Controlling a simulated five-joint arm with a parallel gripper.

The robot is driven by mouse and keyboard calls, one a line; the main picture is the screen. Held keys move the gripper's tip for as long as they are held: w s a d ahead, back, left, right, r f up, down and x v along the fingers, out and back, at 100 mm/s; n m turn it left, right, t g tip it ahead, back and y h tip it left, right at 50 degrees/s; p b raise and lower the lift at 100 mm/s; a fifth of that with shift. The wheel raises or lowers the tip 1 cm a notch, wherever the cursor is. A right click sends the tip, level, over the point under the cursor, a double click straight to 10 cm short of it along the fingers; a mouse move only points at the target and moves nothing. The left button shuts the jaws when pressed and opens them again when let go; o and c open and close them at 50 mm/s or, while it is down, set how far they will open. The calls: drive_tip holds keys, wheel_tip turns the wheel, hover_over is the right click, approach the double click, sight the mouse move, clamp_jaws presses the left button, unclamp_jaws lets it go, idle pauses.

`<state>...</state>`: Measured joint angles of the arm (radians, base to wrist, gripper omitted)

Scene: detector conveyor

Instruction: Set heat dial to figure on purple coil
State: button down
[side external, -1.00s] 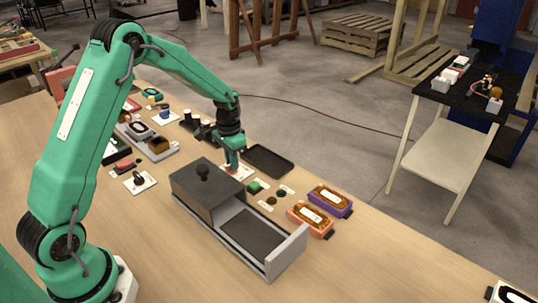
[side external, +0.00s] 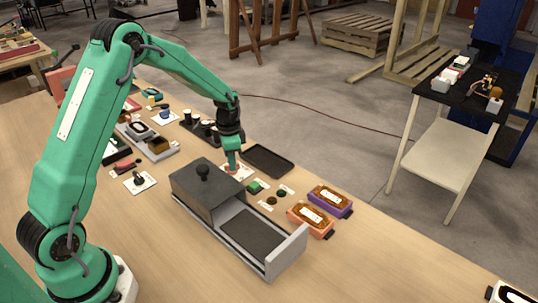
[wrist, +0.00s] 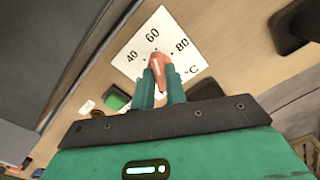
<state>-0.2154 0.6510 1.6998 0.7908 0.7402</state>
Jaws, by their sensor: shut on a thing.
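The heat dial is a salmon-orange knob (wrist: 158,68) with a pale line, on a white plate (wrist: 133,57) marked 40, 60, 80 and °C. In the wrist view its tip points roughly at 60. My gripper (wrist: 160,78) has its two green fingers shut on the knob, one on each side. In the side view my gripper (side external: 232,168) is down at the dial plate (side external: 243,171), hiding most of the knob. The purple coil (side external: 345,211) is a purple-sided block at the right, with a brown top and a white label. The label's figure is too small to read.
An orange coil block (side external: 297,217) stands beside the purple one. A grey box with a dark lid (side external: 205,184) and open front channel (side external: 268,258) stands close in front of the dial. A black tray (side external: 268,160) lies behind. Small buttons (side external: 257,187) sit to the right.

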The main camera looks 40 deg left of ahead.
drive_tip(key=c, duration=1.4)
unclamp_jaws()
drive_tip(key=shift+c, duration=0.2)
drive_tip(key=shift+r, duration=0.2)
drive_tip(key=shift+r, duration=3.75)
